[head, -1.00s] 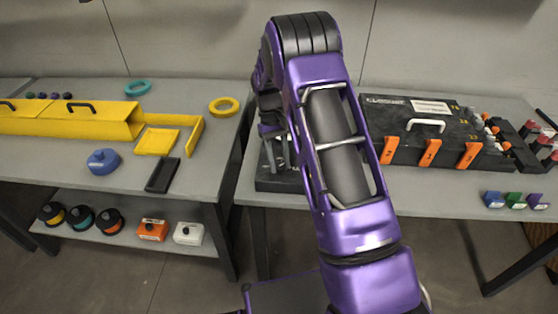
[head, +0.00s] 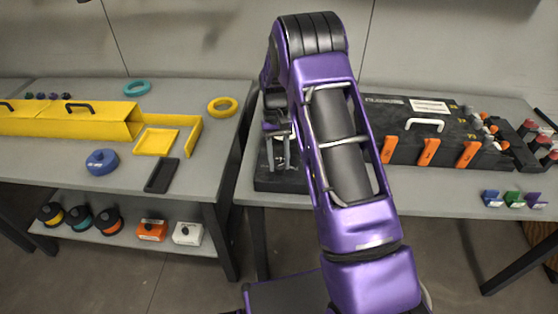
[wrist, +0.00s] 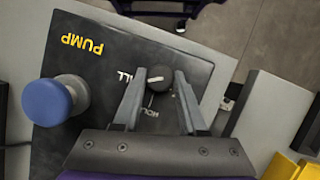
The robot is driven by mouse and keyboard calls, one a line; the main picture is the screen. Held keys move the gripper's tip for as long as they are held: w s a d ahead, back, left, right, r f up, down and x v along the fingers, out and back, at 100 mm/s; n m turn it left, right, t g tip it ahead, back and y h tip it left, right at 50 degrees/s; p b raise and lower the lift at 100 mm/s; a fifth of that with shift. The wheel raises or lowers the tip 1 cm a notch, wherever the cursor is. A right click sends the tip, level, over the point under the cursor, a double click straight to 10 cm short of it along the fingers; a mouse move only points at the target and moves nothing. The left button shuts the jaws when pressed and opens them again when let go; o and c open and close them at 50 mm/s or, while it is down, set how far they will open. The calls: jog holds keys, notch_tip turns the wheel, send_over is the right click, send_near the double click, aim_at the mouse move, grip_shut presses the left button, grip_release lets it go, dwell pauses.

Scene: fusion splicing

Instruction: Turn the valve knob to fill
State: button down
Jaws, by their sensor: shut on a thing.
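The dark round valve knob (wrist: 158,84) with a white pointer mark sits on a black panel (wrist: 98,70) in the wrist view. Its mark lies nearly level in the picture, with one end toward the partly hidden white lettering "ILL". Other white lettering, partly hidden, is below the knob between the fingers. My gripper (wrist: 160,76) has one finger on each side of the knob and is shut on it. In the head view, my gripper (head: 278,148) is over the black pump unit (head: 278,183), mostly behind my arm; the knob cannot be made out there.
A blue-capped post (wrist: 50,101) stands left of my gripper, beside yellow "PUMP" lettering. A black case (head: 400,140) with orange latches lies right of my arm. The left table holds a yellow enclosure (head: 90,120) and a blue spool (head: 102,161).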

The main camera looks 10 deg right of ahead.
jog(key=shift+c, duration=2.3)
grip_release()
jog(key=p+v, duration=0.1)
jog(key=v, duration=1.6)
jog(key=shift+r, duration=0.25)
jog(key=shift+a, duration=0.1)
